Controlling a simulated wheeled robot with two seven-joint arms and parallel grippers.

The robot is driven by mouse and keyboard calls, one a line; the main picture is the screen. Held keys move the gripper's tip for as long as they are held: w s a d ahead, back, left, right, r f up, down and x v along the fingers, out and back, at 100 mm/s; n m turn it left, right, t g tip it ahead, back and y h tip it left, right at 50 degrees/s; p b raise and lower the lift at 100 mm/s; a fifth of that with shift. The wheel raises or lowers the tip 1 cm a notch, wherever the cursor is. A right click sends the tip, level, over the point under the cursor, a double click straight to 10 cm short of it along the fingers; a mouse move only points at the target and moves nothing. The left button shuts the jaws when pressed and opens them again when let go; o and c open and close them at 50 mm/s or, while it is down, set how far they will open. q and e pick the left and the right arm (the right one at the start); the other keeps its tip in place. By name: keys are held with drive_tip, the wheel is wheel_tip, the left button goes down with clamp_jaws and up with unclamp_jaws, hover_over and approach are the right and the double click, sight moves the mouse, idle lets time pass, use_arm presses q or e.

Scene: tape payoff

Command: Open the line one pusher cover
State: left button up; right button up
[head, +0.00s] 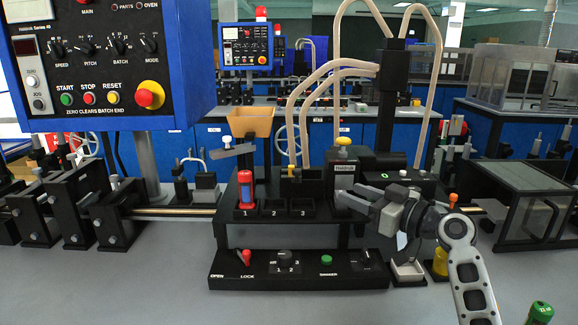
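No label in view names a line one pusher cover. A clear-sided box with a dark frame (525,205) stands at the right, and I cannot tell whether it is that cover. It appears closed. My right gripper (346,198) is left of this box and apart from it, in front of a black block with a yellow knob (343,153). Its two fingers look spread with nothing between them. I cannot tell whether they touch the block. My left gripper is not in view.
A black stand with slots marked 1, 2 and 3 (274,212) holds a red and blue cylinder (245,188). A control strip (300,280) lies in front. A blue-framed panel (95,65) hangs at upper left. The grey bench (120,285) is clear at front left.

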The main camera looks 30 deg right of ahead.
sight(300, 173)
drive_tip(key=p+x, duration=0.3)
drive_tip(key=x, duration=1)
drive_tip(key=shift+w+a+r, duration=0.1)
drive_tip(key=shift+w+a, duration=0.1)
drive_tip(key=shift+w+a+p, duration=0.15)
drive_tip(key=shift+w+p, duration=0.15)
drive_tip(key=shift+w, duration=0.25)
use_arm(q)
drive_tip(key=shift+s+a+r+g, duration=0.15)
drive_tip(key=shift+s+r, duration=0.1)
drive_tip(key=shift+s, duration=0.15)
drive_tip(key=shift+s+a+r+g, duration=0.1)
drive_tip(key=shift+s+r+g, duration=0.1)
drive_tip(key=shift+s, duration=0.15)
